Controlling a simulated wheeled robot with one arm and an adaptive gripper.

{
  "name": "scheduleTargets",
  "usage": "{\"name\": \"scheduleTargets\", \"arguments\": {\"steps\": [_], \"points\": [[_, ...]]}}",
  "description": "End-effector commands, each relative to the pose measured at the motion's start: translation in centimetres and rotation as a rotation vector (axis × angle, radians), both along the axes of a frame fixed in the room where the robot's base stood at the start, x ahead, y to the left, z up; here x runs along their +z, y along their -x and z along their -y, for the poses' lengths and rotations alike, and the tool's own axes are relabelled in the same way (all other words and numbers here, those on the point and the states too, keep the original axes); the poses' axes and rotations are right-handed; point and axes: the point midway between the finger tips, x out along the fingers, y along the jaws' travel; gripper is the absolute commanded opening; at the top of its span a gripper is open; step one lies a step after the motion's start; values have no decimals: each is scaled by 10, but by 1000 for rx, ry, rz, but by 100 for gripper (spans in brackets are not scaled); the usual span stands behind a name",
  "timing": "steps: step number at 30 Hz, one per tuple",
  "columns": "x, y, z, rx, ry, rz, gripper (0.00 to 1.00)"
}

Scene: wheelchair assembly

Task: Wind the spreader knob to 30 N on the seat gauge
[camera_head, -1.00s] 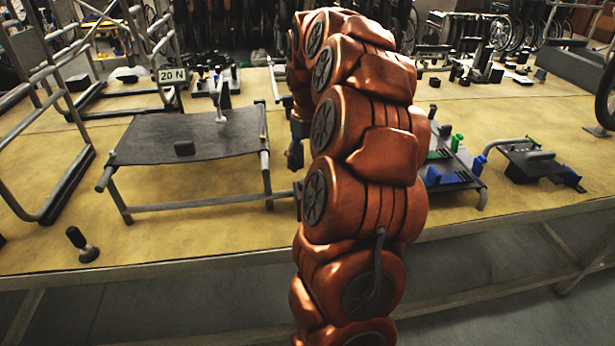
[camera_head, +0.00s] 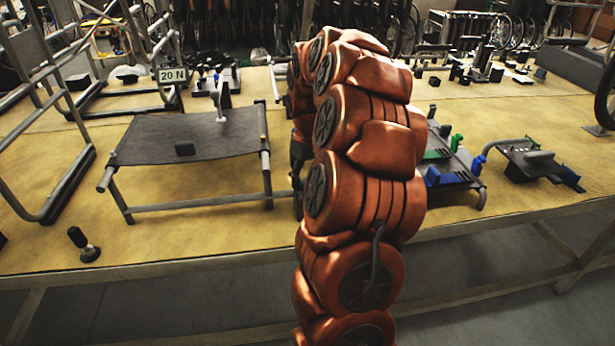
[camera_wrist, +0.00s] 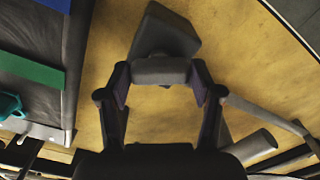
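In the wrist view a grey knob-like part (camera_wrist: 162,71), which I take to be the spreader knob, sits between my fingertips. My gripper (camera_wrist: 160,78) has a finger against each side of it and appears shut on it. A wider dark grey piece lies beyond the knob.
A small black knob-like piece (camera_head: 84,246) stands at the table's front left. A tray (camera_head: 455,180) with blue and green parts is right of my arm. A wheelchair frame (camera_head: 60,140) stands at the left. The yellow table top is bare in front of the seat.

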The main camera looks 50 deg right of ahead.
Motion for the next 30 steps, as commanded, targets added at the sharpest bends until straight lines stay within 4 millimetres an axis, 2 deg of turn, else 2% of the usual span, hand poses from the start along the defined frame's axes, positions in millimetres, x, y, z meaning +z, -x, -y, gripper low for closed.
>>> {"name": "scheduleTargets", "arguments": {"steps": [1,9,14,24,30], "points": [[0,0,0,0,0,0,56],[0,0,0,0,0,0,28],[-2,0,0,-28,1,1,28],[-2,-1,1,-295,2,3,28],[0,-1,1,-351,1,3,28]]}}
